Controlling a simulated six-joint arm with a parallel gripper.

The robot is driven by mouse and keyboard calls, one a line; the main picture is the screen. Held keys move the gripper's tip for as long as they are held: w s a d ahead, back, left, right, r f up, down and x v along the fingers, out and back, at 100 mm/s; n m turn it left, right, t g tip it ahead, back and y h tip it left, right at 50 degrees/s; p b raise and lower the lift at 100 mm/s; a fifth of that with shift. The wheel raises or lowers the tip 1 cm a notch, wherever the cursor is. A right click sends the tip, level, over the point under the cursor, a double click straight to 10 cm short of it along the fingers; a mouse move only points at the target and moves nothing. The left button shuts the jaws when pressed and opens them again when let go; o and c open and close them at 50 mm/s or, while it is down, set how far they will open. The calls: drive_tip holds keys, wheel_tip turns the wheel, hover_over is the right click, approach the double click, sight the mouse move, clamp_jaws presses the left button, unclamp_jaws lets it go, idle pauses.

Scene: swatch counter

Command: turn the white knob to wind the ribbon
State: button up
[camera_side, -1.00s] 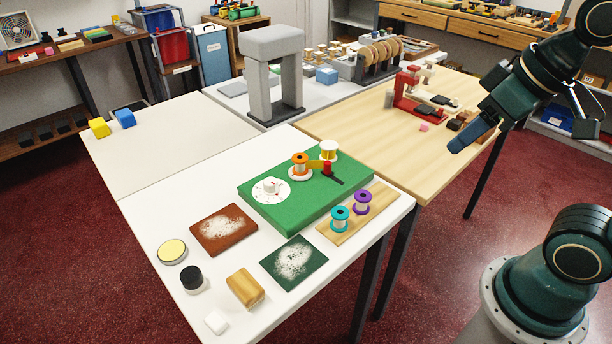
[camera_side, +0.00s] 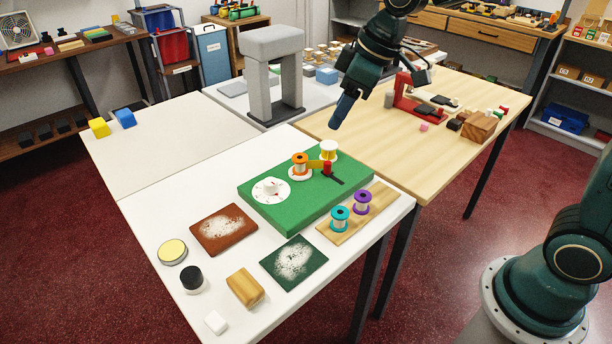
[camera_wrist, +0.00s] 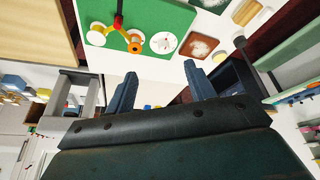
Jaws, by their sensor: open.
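The white knob (camera_side: 270,187) sits on a white round dial with red marks, at the left part of a green board (camera_side: 300,214). In the wrist view the knob's dial (camera_wrist: 164,43) shows near the top. An orange spool (camera_side: 299,165) and a white spool with yellow ribbon (camera_side: 328,149) stand at the board's back. A yellow ribbon (camera_side: 315,165) runs between them, beside a red peg (camera_side: 327,169). My gripper (camera_side: 336,126) is above and behind the board, well apart from the knob. In the wrist view its two blue fingers (camera_wrist: 160,82) are spread with nothing between them.
Teal (camera_side: 340,217) and purple (camera_side: 362,201) spools stand on a wooden strip right of the board. Brown (camera_side: 224,230) and dark green (camera_side: 294,262) dusted plates lie in front. A tall grey stand (camera_side: 272,80) rises behind. The left white table is mostly clear.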

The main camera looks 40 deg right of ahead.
sight(271, 181)
drive_tip(key=w+a+f+n+y, duration=0.1)
drive_tip(key=w+a+f+n, duration=0.1)
drive_tip(key=w+f, duration=0.6)
drive_tip(key=shift+w+a+n+g, duration=0.3)
drive_tip(key=shift+w+a+g, duration=0.1)
drive_tip(key=shift+w+a, duration=0.35)
drive_tip(key=x, duration=1.3)
drive_tip(key=shift+w+a+f, duration=0.1)
drive_tip(key=shift+a+f, duration=0.05)
drive_tip(key=shift+f, duration=0.1)
drive_tip(key=c, duration=1)
